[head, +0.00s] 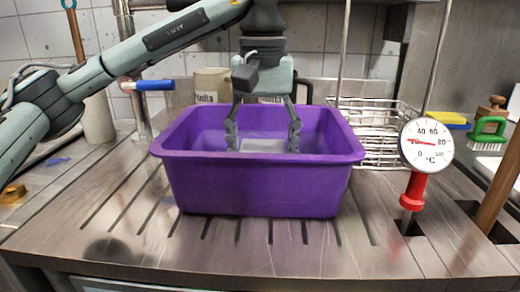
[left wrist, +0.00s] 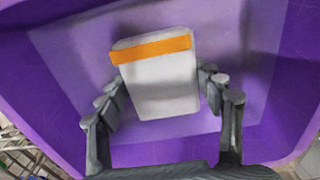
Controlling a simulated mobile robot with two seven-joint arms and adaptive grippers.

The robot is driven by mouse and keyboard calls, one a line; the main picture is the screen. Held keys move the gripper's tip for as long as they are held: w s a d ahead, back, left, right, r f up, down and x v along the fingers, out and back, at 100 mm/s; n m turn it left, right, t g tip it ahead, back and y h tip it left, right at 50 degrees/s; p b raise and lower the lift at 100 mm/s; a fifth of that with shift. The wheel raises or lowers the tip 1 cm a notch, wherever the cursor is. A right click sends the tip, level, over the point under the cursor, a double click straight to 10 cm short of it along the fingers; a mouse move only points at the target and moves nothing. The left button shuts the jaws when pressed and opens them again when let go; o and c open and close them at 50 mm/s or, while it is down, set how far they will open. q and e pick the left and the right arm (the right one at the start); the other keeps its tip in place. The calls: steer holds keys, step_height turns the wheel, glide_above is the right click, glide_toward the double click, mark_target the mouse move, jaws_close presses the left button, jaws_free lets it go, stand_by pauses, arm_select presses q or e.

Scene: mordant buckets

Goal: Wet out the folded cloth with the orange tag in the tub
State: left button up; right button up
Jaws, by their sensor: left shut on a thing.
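The purple tub (head: 262,190) stands on the slatted drainer, and its inside fills most of the left wrist view (left wrist: 62,62). My left gripper (head: 263,143) reaches down into the tub, fingers below the rim. It is shut on the white folded cloth (head: 262,147), with one finger at each side of it. In the left wrist view the cloth (left wrist: 160,95) has an orange tag (left wrist: 150,49) across its far end. The tub's front wall hides the lower part of the cloth and fingers in the head view. I cannot tell how deep any liquid is. My right gripper is not in view.
A dial thermometer (head: 426,143) with a red handle stands right of the tub. A wire rack (head: 380,135) is behind right. A beige mug (head: 212,84) and a blue-handled tap (head: 150,85) are behind. A green brush (head: 488,130) lies far right. The drainer's front is clear.

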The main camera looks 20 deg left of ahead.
arm_select(q)
steer(key=shift+w+a, duration=0.4)
steer(key=shift+a, duration=0.35)
step_height(320, 180, up, 3)
steer(key=shift+r+p, duration=0.1)
steer(key=shift+p, duration=1.05)
steer(key=shift+r+p, duration=0.4)
steer(key=shift+r, duration=2.7)
step_height(320, 180, up, 5)
glide_above(256, 147)
